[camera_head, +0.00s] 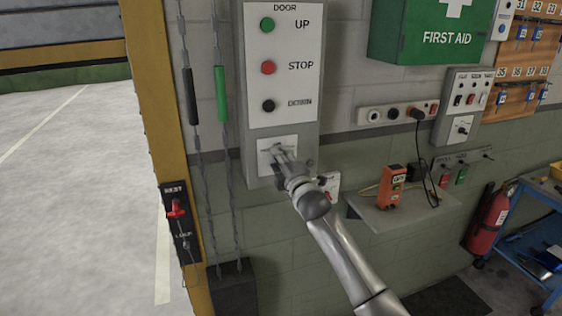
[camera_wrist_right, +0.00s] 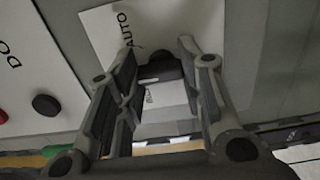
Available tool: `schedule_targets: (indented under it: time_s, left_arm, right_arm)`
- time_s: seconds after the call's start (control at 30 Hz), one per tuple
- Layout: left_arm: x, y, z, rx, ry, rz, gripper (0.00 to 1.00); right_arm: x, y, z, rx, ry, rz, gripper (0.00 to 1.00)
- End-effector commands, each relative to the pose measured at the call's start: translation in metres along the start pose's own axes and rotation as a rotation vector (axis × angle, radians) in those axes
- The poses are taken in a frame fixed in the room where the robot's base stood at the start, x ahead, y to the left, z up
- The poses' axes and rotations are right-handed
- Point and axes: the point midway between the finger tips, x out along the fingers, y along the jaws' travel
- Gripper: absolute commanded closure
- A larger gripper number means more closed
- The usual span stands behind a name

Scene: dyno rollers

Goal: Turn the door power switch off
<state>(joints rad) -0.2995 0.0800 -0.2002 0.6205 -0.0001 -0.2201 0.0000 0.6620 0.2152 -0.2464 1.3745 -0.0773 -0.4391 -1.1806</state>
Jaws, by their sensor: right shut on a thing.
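The grey door control box (camera_head: 310,80) hangs on the wall, with a green UP button (camera_head: 267,25), a red STOP button (camera_head: 268,67) and a black DOWN button (camera_head: 268,106). Below them is a white plate (camera_head: 264,144), marked AUTO in the right wrist view (camera_wrist_right: 104,33). My right gripper (camera_head: 279,153) is at this plate. In the right wrist view its fingers straddle a dark knob (camera_wrist_right: 160,68) on the plate, shut on it. A small white plate with a red switch (camera_head: 329,184) is just right of the gripper, partly hidden; its label is unreadable. My left gripper is not in view.
Hanging chains (camera_head: 222,160) and a yellow door post (camera_head: 155,110) stand left of the box. A shelf (camera_head: 372,216) with an orange device (camera_head: 391,186) is to the right. A fire extinguisher (camera_head: 488,218) and a blue cart (camera_head: 540,245) stand further right.

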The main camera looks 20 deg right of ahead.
Motion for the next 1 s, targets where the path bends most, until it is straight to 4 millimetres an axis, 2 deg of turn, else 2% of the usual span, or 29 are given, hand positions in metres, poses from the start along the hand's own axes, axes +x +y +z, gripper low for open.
schedule_targets:
  time_s: [0.1, 0.13, 0.27, 0.67, 0.87, 1.0]
  left_arm:
    - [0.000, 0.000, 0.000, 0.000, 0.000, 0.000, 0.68]
    - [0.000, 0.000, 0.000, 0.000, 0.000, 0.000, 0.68]
    - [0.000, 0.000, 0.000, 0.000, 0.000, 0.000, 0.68]
    - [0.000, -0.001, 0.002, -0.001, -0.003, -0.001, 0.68]
    - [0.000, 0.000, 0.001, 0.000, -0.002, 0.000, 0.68]
    - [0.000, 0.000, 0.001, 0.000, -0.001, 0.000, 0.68]
  right_arm:
    - [0.000, -0.002, 0.000, -0.001, -0.001, -0.003, 0.88]
    - [0.000, -0.002, 0.000, -0.001, -0.001, -0.003, 0.61]
    - [0.000, -0.002, 0.000, -0.001, -0.001, -0.003, 0.44]
    - [-0.003, -0.001, 0.000, -0.002, -0.001, -0.002, 0.43]
    - [-0.020, -0.002, 0.000, -0.002, 0.000, -0.002, 0.43]
    - [-0.041, -0.002, 0.001, -0.004, 0.000, -0.002, 0.43]
